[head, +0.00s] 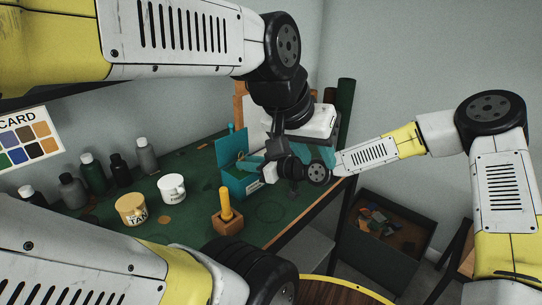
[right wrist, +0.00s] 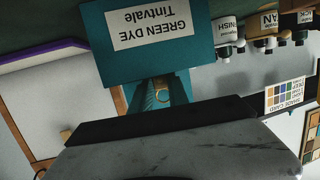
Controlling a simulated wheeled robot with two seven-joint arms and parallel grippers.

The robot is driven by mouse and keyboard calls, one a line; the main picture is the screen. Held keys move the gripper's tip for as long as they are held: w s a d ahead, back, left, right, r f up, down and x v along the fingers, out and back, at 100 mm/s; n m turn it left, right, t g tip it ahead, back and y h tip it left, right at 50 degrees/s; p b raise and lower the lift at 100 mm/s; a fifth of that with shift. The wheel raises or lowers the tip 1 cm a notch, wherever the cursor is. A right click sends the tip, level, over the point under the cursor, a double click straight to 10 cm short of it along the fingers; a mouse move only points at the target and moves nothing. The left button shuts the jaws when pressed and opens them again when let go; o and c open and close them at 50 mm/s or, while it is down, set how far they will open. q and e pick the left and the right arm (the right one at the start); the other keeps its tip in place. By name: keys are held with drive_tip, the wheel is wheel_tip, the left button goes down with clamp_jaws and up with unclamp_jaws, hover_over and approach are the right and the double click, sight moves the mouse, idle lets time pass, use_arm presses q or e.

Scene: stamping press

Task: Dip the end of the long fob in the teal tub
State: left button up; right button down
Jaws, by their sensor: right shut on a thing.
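The teal tub (head: 237,184), an open box, stands on the green bench. In the right wrist view its face (right wrist: 115,55) shows upside down, labelled "GREEN DYE Tintvale". My right gripper (head: 255,165) is at the tub; its teal fingers (right wrist: 160,91) are shut, with a small brass ring (right wrist: 162,96) showing between them. The ring looks like part of the fob; the rest of the fob is hidden, so I cannot tell where its end is. My left gripper (head: 322,154), with teal fingers, is to the right, beyond the right forearm; its opening is unclear.
A wooden block with a yellow handle (head: 227,215) stands in front of the tub. A tan pot (head: 131,209), a white pot (head: 172,188) and several bottles (head: 93,172) stand left. A dark crate of scraps (head: 385,232) is below right. Bare bench lies right of the block.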

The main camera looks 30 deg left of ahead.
drive_tip(key=shift+d, duration=0.15)
drive_tip(key=shift+s+d, duration=0.15)
drive_tip(key=shift+d, duration=0.2)
drive_tip(key=shift+a, duration=0.1)
drive_tip(key=shift+a, duration=0.4)
drive_tip(key=shift+d, duration=0.2)
drive_tip(key=shift+d, duration=0.3)
drive_tip(key=shift+r, duration=0.1)
wheel_tip(320, 180, up, 11)
idle(1.0)
